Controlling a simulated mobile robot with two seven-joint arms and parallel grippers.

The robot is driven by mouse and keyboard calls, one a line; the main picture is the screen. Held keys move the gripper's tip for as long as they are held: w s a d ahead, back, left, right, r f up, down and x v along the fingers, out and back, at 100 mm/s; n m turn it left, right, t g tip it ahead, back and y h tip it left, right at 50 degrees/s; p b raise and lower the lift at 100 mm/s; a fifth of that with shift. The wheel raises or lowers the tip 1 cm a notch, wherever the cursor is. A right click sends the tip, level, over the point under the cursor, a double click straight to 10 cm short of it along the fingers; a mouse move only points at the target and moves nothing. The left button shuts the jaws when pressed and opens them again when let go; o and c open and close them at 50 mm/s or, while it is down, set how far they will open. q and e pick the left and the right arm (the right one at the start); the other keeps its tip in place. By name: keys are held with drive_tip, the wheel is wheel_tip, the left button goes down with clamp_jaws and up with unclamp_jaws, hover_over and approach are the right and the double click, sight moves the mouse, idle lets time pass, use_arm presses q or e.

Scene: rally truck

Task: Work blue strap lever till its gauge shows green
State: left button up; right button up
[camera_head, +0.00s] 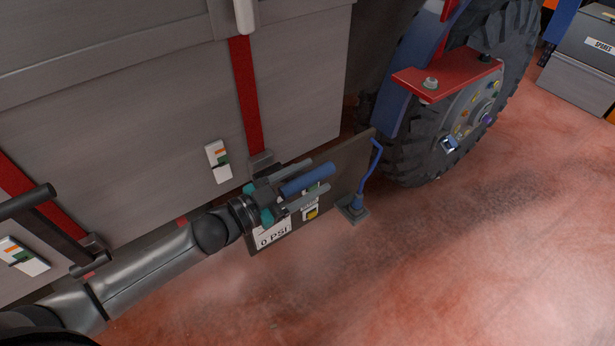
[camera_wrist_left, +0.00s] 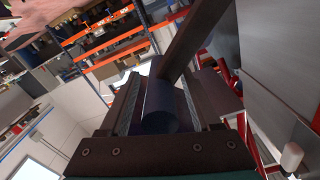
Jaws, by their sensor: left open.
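The blue strap lever's grip (camera_head: 308,180) sticks out from the foot of a red strap on the truck's grey side box. My left gripper (camera_head: 318,177) is open, with one finger on each side of this grip. In the left wrist view the round blue grip (camera_wrist_left: 160,107) lies between the two fingers, and a dark bar (camera_wrist_left: 190,40) runs up from it. I cannot tell whether the fingers touch it. A white gauge plate (camera_head: 218,161) with orange and green bands is on the box left of the strap. Its pointer is too small to read.
A dark board with a "0 PSI" sign (camera_head: 273,234) and a yellow button (camera_head: 312,213) is behind and below the gripper. A blue bent rod (camera_head: 372,165) stands beside it. A black-handled lever (camera_head: 28,202) and second gauge (camera_head: 22,256) are at left.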

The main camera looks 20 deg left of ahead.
use_arm(q)
clamp_jaws()
idle(0.5)
idle(0.9)
